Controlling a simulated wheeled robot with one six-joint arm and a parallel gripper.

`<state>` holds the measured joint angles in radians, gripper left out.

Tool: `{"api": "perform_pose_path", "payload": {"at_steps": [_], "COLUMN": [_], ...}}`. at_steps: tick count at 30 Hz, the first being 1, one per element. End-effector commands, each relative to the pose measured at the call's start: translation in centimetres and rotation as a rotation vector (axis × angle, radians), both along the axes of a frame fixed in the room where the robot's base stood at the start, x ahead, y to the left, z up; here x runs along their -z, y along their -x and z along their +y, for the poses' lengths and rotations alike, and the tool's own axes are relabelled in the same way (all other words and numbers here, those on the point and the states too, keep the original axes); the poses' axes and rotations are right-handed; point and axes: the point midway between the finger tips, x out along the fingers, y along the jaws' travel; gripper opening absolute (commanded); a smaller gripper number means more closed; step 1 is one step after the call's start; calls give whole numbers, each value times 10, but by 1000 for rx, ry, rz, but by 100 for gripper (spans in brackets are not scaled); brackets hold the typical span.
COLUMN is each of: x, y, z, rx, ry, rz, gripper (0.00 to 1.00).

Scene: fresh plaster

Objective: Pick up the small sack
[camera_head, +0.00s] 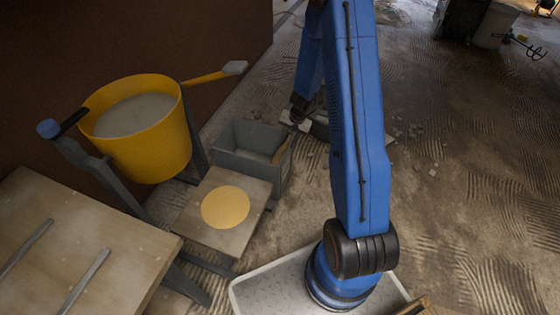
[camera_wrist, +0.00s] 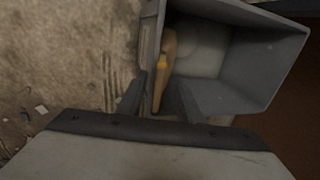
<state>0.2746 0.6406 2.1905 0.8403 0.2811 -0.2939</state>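I cannot clearly make out a small sack in either view. In the wrist view, a pale rounded patch (camera_wrist: 203,48) lies inside the grey bin (camera_wrist: 265,60); I cannot tell whether it is a sack or the bin's floor. A tan wooden handle (camera_wrist: 168,50) with a yellow band leans along the bin's inner wall. My gripper (camera_wrist: 162,97) has its two dark fingers apart, with the bin's wall and the handle between them in the picture; contact cannot be told. In the head view my gripper (camera_head: 297,118) is small and dark, beyond the grey bin (camera_head: 243,160).
A yellow bucket (camera_head: 152,150) of grey plaster stands left. A small board (camera_head: 185,215) bears a yellow disc (camera_head: 226,207). A wooden table (camera_head: 110,250) is at lower left. Rubble chips (camera_head: 405,133) lie on the floor, which is mostly open to the right.

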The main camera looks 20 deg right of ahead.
Motion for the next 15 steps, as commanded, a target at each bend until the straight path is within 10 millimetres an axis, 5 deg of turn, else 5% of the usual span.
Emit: {"api": "perform_pose_path", "payload": {"at_steps": [5, 9, 15], "x": [0, 0, 0], "y": [0, 0, 0], "z": [0, 0, 0], "rx": [0, 0, 0], "ry": [0, 0, 0], "rz": [0, 0, 0], "gripper": [33, 2, 0]}}
